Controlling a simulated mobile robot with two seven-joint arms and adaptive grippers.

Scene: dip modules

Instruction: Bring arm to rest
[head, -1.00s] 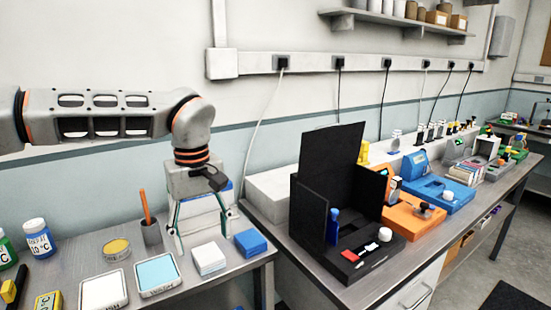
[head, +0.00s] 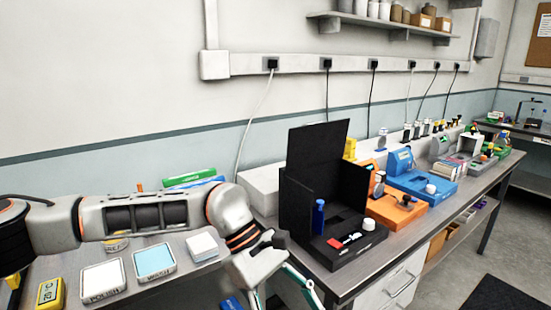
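My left arm (head: 150,215) comes in from the left, low over the small left bench, and covers part of it. My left gripper (head: 284,291) points down in front of the gap between the two benches, at the bottom of the head view. My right gripper is not in view.
A white tray (head: 103,281), a light-blue tray (head: 154,261), a white block (head: 202,247) and a yellow timer (head: 50,294) sit on the left bench. A black folding-walled station (head: 310,207), an orange device (head: 396,211) and a blue device (head: 424,187) stand on the right bench.

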